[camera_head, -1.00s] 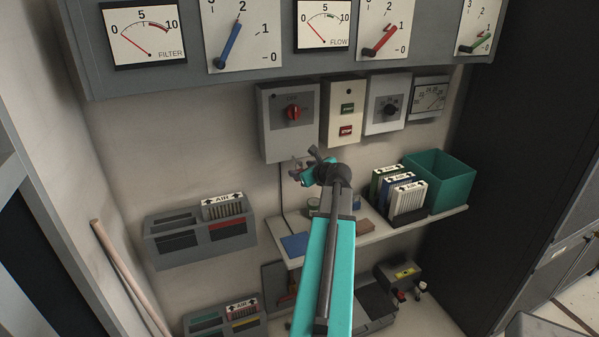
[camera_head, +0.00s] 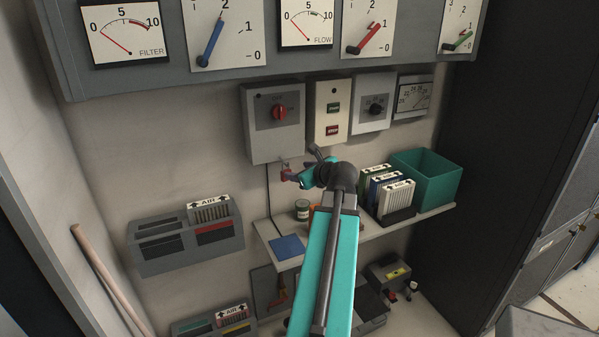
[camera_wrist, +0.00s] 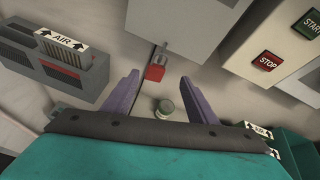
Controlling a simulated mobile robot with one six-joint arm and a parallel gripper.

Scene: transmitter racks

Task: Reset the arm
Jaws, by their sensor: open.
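My teal arm reaches up in the head view, and my gripper (camera_head: 284,168) is in front of the wall, just below the grey switch box with the red knob (camera_head: 280,112). In the wrist view my gripper (camera_wrist: 158,82) shows two purple fingers spread wide, with nothing between them. Beyond the fingers, a red padlock-like piece (camera_wrist: 155,72) hangs by the grey box, and a small round can (camera_wrist: 164,109) stands lower down. I cannot see either finger touching anything.
A shelf (camera_head: 360,240) holds a blue pad (camera_head: 287,247), upright air filters (camera_head: 396,196) and a green bin (camera_head: 428,176). A wall rack (camera_head: 186,246) holds another filter. A start/stop box (camera_head: 332,112) and gauges are above. A wooden pole (camera_head: 110,280) leans at left.

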